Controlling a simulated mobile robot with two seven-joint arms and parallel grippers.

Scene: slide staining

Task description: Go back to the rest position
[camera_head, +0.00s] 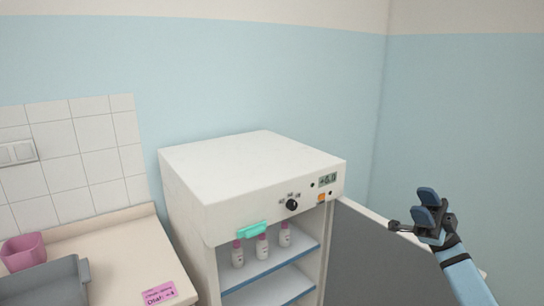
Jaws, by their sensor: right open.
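My right gripper (428,212) is at the right of the head view, in front of the blue wall. Its dark blue fingers are apart and nothing is between them. It is near the top edge of the cabinet's opened door (362,250); I cannot tell whether it touches the door. The white cabinet (250,165) stands in the middle with its front open. My left gripper is not in view.
Several small bottles with pink caps (262,247) stand on the cabinet's upper shelf (270,268). A counter (115,250) at left carries a pink container (22,252), a grey tray (50,282) and a pink label (159,293).

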